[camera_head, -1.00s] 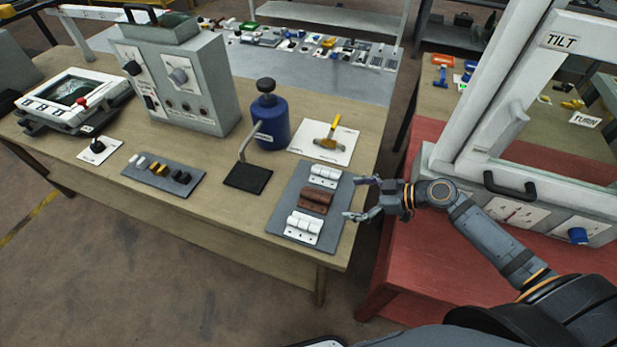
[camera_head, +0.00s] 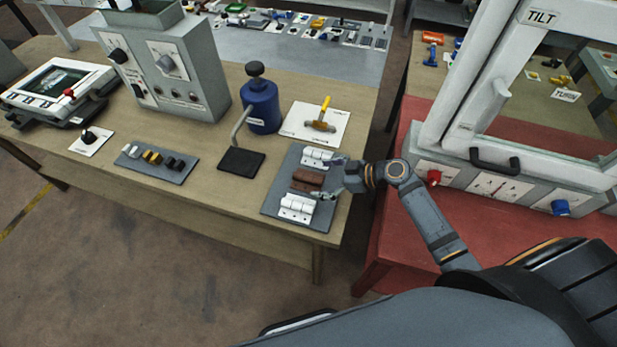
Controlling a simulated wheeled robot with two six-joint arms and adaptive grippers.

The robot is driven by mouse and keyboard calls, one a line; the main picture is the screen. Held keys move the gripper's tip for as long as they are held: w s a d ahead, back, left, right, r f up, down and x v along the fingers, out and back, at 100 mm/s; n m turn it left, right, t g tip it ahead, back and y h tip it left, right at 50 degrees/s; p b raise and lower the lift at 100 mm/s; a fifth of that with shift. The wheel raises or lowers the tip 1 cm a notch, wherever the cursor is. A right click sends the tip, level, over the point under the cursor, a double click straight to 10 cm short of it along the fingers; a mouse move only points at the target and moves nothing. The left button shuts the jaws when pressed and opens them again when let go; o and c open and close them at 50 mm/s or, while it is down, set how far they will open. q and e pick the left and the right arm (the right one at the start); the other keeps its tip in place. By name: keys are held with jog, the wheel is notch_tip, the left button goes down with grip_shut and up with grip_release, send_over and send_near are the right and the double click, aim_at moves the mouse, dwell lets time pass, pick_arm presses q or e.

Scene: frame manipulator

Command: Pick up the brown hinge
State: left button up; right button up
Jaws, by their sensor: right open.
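The brown hinge (camera_head: 304,180) lies on a grey board (camera_head: 270,207) near the right end of the wooden table. One white hinge (camera_head: 316,157) lies behind it and another white hinge (camera_head: 296,208) lies in front of it. My right gripper (camera_head: 325,179) is open, with its fingers pointing left over the board. Its fingertips are at the right end of the brown hinge, one toward each white hinge. I cannot tell whether they touch the brown hinge. My left gripper is not in view.
A blue bottle (camera_head: 262,105) with a dark pad (camera_head: 241,162) stands left of the board. A white frame with a handle (camera_head: 497,163) stands on the red table at right.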

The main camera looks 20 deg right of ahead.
aim_at(315, 178)
jog(key=x, duration=0.3)
jog(key=shift+w+a, duration=0.1)
jog(key=shift+c, duration=0.9)
jog(key=c, duration=1.5)
